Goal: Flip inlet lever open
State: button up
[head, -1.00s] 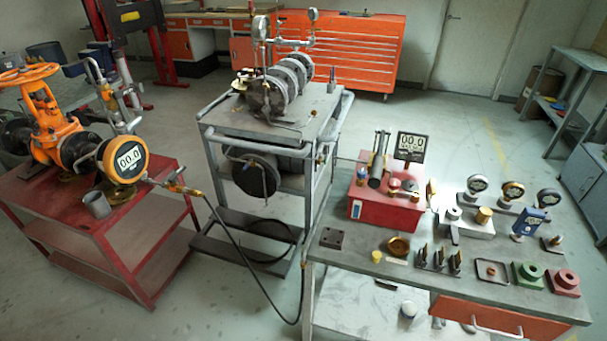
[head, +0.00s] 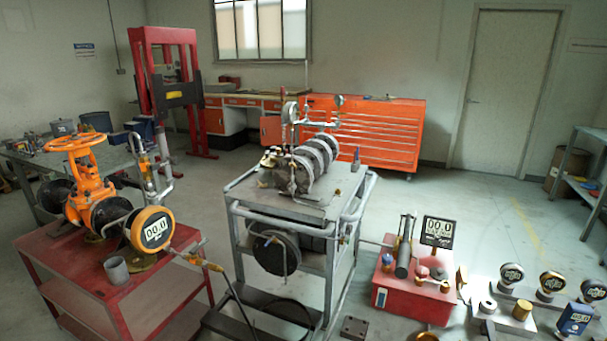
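An orange gate valve (head: 88,190) with a handwheel stands on the red cart (head: 75,262) at the left. A round yellow-rimmed digital gauge (head: 154,230) on its near side reads 00.0. Right of the gauge, a small fitting with a yellow-orange lever-like part (head: 205,262) joins a black hose (head: 240,305). I cannot tell for sure that this is the inlet lever, or its position. Another small yellow fitting (head: 145,168) sits on the upright pipework behind the gauge. My gripper is not in view.
A grey metal cup (head: 116,270) stands on the red cart. A grey trolley (head: 300,205) with a ribbed assembly stands in the middle. A red pump box (head: 408,290) and several gauges are at lower right. Open floor lies behind, before the orange drawer cabinet (head: 365,130).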

aim_at(192, 252)
jog(key=i+j+u, duration=0.25)
jog(key=u, duration=0.2)
jog(key=i+j+u, duration=0.1)
jog(key=i+u, duration=0.35)
